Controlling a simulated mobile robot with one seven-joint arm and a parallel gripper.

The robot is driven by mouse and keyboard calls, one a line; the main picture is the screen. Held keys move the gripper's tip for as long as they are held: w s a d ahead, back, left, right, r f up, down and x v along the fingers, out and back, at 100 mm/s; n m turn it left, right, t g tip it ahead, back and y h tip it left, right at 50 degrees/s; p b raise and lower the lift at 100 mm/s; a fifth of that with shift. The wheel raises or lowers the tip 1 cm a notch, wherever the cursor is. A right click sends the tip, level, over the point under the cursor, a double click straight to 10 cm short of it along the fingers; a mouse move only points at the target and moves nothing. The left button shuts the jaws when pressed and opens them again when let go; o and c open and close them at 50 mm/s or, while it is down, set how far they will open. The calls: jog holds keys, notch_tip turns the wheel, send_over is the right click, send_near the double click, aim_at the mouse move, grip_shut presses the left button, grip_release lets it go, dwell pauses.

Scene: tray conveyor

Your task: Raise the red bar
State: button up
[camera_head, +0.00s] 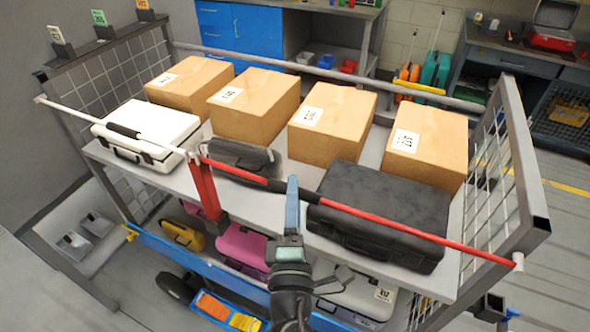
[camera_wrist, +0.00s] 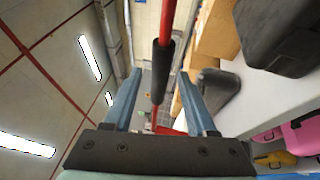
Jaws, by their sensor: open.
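The red bar (camera_head: 400,225) runs across the front of a cart's upper shelf, sloping down to the right in the head view. It has a black sleeve (camera_head: 276,185) and joins a red upright bracket (camera_head: 205,190) at its left. My gripper (camera_head: 292,182) overlaps the bar at the sleeve, hiding part of it. In the wrist view the open fingers (camera_wrist: 160,73) lie on either side of the black sleeve (camera_wrist: 162,72), with gaps on both sides. The red bar also shows there (camera_wrist: 168,20). I cannot tell how deep the sleeve sits between the fingers.
Behind the bar on the shelf (camera_head: 310,178) are a white case (camera_head: 150,128), a grey case (camera_head: 240,152), a black case (camera_head: 375,205) and several cardboard boxes (camera_head: 330,125). A second bar (camera_head: 75,112), pale with a black sleeve, spans the left. Pink and yellow cases lie below.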

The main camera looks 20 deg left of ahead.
jog(key=x, duration=0.4)
jog(key=shift+w+a+r, duration=0.1)
jog(key=shift+w, duration=0.2)
grip_shut()
dwell(1.2)
